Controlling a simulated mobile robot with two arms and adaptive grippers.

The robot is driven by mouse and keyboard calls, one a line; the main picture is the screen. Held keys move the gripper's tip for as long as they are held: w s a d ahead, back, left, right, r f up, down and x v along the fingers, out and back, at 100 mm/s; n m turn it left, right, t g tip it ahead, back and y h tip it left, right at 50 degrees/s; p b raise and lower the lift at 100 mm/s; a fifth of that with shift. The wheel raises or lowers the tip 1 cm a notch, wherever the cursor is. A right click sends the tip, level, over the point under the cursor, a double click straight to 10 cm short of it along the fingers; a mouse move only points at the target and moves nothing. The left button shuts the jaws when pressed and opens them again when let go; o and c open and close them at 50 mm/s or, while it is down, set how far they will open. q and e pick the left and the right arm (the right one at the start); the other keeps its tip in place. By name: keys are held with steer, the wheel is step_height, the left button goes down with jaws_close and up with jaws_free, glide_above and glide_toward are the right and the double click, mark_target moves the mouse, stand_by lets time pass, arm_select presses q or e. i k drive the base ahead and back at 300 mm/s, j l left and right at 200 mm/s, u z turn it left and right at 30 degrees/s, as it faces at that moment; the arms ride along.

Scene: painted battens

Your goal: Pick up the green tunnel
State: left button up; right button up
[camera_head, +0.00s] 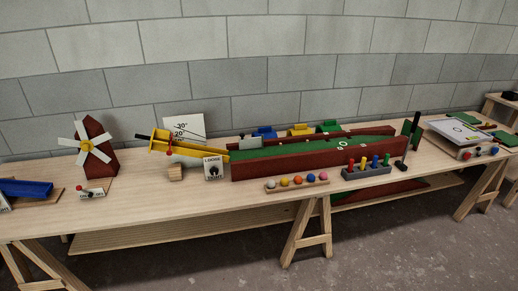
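A small green block-like piece (329,126), which looks like the green tunnel, sits at the back of the long wooden table (140,196). It is the rightmost in a row with a similar yellow piece (300,130) and a blue piece (264,132). A long red-sided ramp with a green top (310,155) stands in front of the row and hides its lower parts. Whether the green piece has an opening is too small to tell. Neither of my grippers is in view.
A windmill (95,148) and a blue chute (25,188) stand at the left. A yellow launcher (175,145) is left of the ramp. A brick wall is behind.

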mark_target(329, 125)
steer(key=i+j+z, duration=0.1)
steer(key=i, duration=0.45)
steer(key=l+u, duration=0.2)
steer(key=u, duration=0.15)
steer(key=l+u, duration=0.2)
steer(key=u, duration=0.15)
steer(key=l+u, duration=0.35)
steer(key=k+l+u, duration=0.1)
steer(key=l, duration=0.3)
steer(key=k+l+u, duration=0.15)
steer(key=l, duration=0.25)
steer(key=l+u, duration=0.1)
steer(key=l, duration=0.3)
steer(key=k+l+u, duration=0.1)
steer(key=l, duration=0.3)
steer(key=k+l+u, duration=0.1)
steer(key=l, duration=0.25)
steer(key=k+l+u, duration=0.15)
steer(key=k+l, duration=0.1)
steer(key=l, duration=0.1)
